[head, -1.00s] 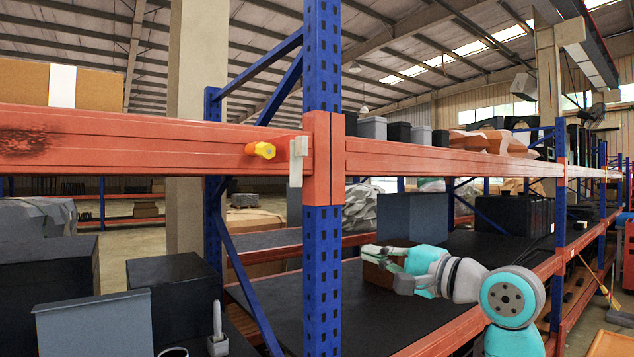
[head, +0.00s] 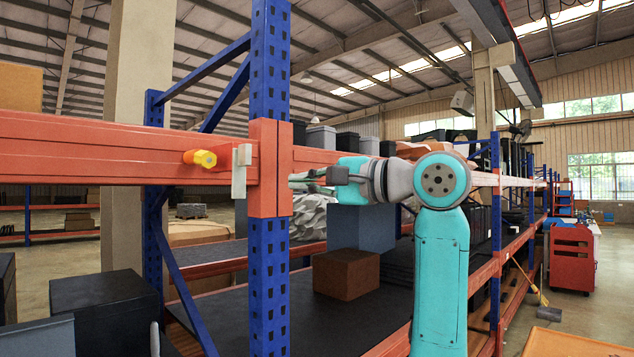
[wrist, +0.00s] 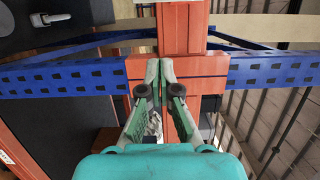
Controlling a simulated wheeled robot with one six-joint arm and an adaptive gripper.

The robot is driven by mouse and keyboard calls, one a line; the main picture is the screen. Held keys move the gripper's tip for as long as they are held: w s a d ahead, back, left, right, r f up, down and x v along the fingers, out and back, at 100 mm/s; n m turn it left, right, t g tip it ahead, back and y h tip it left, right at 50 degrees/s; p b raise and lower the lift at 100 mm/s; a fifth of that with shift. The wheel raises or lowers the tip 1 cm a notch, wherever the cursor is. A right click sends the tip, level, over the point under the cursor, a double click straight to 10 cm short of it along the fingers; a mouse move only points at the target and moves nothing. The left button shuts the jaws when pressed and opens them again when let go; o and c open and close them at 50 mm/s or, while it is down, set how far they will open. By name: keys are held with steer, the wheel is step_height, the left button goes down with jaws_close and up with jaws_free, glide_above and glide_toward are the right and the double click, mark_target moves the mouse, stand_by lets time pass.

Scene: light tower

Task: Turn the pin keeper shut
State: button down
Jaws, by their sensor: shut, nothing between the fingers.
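A yellow pin (head: 203,158) with an orange collar sticks out of the front of the orange beam, left of the blue upright. The pale grey keeper (head: 240,168) is an upright flat piece between the pin and the beam's end bracket, apart from the pin's yellow tip. My gripper (head: 294,181) is shut and empty. In the head view it is at the right edge of the blue upright, to the right of the keeper. In the wrist view my gripper (wrist: 162,66) points at the orange bracket; I cannot make out the pin there.
The blue upright (head: 269,255) and orange end bracket (head: 268,160) stand beside the keeper. A brown box (head: 346,273) and a grey box (head: 361,228) sit on the dark shelf below. Black boxes (head: 105,310) stand at lower left.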

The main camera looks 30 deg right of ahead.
mark_target(243, 172)
steer(key=w+a, duration=0.2)
steer(key=a, duration=0.4)
steer(key=shift+w+a, duration=0.15)
steer(key=shift+w, duration=0.25)
